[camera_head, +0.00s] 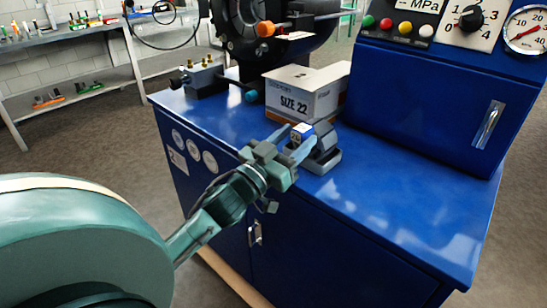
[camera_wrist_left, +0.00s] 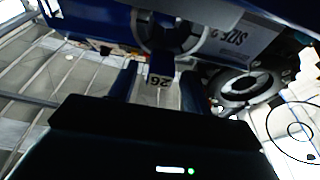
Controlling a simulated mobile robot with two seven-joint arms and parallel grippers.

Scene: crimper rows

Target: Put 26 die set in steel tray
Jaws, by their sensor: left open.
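The 26 die set (camera_head: 325,140) is a dark grey block with a blue and white tag, standing on the blue bench top. A light grey tray-like base (camera_head: 325,165) shows under it; I cannot tell whether this is the steel tray. My right gripper is not in view.
A SIZE 22 box (camera_head: 303,97) stands close behind the die set. The black crimper (camera_head: 270,35) is behind it, and a blue control cabinet (camera_head: 435,95) stands at right. The front right of the blue bench top (camera_head: 400,200) is clear.

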